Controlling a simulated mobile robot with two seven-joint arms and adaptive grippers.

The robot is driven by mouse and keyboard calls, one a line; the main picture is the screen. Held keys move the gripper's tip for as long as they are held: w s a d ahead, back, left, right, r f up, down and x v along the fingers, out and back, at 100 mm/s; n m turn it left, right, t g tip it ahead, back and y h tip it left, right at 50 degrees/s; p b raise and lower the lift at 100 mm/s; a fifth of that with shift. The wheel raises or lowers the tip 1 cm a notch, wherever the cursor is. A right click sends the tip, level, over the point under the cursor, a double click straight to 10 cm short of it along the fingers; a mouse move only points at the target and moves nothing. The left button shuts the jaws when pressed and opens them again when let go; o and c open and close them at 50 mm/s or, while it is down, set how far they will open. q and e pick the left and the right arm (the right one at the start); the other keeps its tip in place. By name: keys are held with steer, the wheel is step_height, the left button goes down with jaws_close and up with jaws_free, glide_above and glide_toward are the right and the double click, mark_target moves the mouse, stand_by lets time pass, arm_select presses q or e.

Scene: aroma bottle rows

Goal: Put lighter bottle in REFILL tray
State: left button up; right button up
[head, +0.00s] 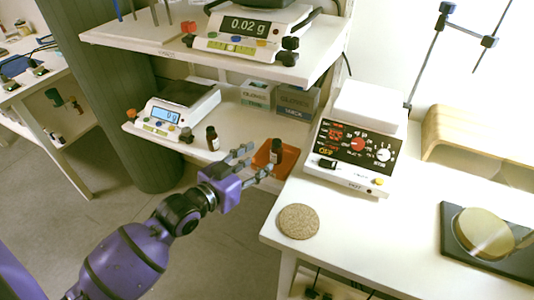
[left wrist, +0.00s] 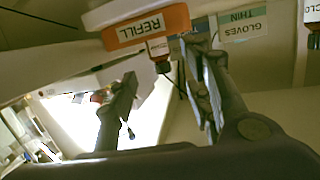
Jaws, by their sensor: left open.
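My left gripper (head: 257,160) is open and empty at the lower shelf, its fingertips just short of a dark bottle (head: 276,152) standing upright in the orange tray (head: 289,162). In the left wrist view, which looks upside down, the tray (left wrist: 178,18) carries the label REFILL. There the bottle (left wrist: 158,48) with a pale label shows between the open fingers (left wrist: 160,75); I cannot tell whether they touch it. A second dark bottle (head: 212,139) stands upright on the shelf left of the tray. My right gripper is not in view.
A balance (head: 175,112) with a blue display stands left on the lower shelf; another balance (head: 250,32) reads 0.02 g above. Glove boxes (head: 296,101) stand behind the tray. The right table holds a hotplate device (head: 352,150) and a cork mat (head: 298,221).

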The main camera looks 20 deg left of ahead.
arm_select(q)
steer(key=s+f+n+g+y, duration=0.1)
steer(key=s+f+g, duration=0.1)
steer(key=s+f, duration=0.65)
steer(key=s+f+n+g+y, duration=0.1)
steer(key=s+f+g, duration=0.1)
steer(key=s+f, duration=0.65)
steer(key=s+d+f+g, duration=0.1)
steer(key=s+f, duration=0.1)
steer(key=s, duration=0.7)
steer(key=s+d+f+g+y, duration=0.1)
steer(key=s+f+g, duration=0.1)
steer(key=s, duration=0.7)
steer(key=s+d+f+n+g, duration=0.1)
steer(key=s+f, duration=0.3)
steer(key=s, duration=0.5)
steer(key=shift+d+g+y, duration=0.3)
steer(key=shift+y, duration=0.1)
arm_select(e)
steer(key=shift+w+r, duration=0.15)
